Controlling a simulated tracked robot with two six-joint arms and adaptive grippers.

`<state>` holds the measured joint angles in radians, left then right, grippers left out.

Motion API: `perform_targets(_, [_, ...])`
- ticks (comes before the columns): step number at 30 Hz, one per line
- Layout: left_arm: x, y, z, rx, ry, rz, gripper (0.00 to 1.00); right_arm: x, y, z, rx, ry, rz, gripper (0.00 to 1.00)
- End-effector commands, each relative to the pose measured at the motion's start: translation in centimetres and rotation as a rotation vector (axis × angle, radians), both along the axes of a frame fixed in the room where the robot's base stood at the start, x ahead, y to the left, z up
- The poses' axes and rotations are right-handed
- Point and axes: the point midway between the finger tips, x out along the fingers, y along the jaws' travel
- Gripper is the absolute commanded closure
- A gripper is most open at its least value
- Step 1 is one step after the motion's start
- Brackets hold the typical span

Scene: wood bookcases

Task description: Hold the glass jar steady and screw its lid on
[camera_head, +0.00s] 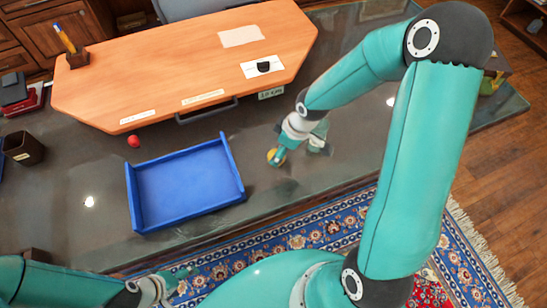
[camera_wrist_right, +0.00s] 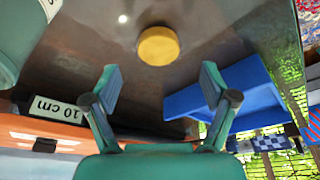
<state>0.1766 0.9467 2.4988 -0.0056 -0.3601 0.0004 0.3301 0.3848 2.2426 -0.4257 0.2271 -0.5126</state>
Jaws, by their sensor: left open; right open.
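A round yellow lid (camera_head: 272,155) lies on the dark glossy table, partly hidden by a finger of my right gripper (camera_head: 298,153). In the right wrist view the lid (camera_wrist_right: 158,45) is past the fingertips, roughly centred between them, and apart from both. My right gripper (camera_wrist_right: 160,82) is open and empty there. My left gripper (camera_head: 181,281) is open at the bottom of the head view, over the rug side of the table and away from the lid. I cannot make out the glass jar in either view.
A blue tray (camera_head: 190,180) stands left of the lid, empty. A red ball (camera_head: 134,141) lies behind it. A raised orange wooden desk top (camera_head: 180,65) fills the back. A dark cup (camera_head: 24,149) stands at far left. The table right of my right gripper looks clear.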

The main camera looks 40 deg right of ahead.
Motion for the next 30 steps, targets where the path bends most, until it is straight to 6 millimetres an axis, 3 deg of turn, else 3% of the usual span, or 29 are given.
perform_targets(9, [0.0, 0.0, -1.7, 0.000, 0.000, 0.000, 0.21, 1.1, 0.4, -4.4, 0.001, 0.002, 0.002, 0.16])
perform_targets(23, [0.0, 0.0, -1.8, 0.000, 0.000, 0.000, 0.21, 1.4, 0.6, -4.8, 0.001, 0.000, 0.000, 0.16])
perform_targets(30, [0.0, 0.0, -1.8, 0.000, 0.000, 0.000, 0.21, 1.4, 0.6, -4.8, 0.001, 0.000, 0.001, 0.56])
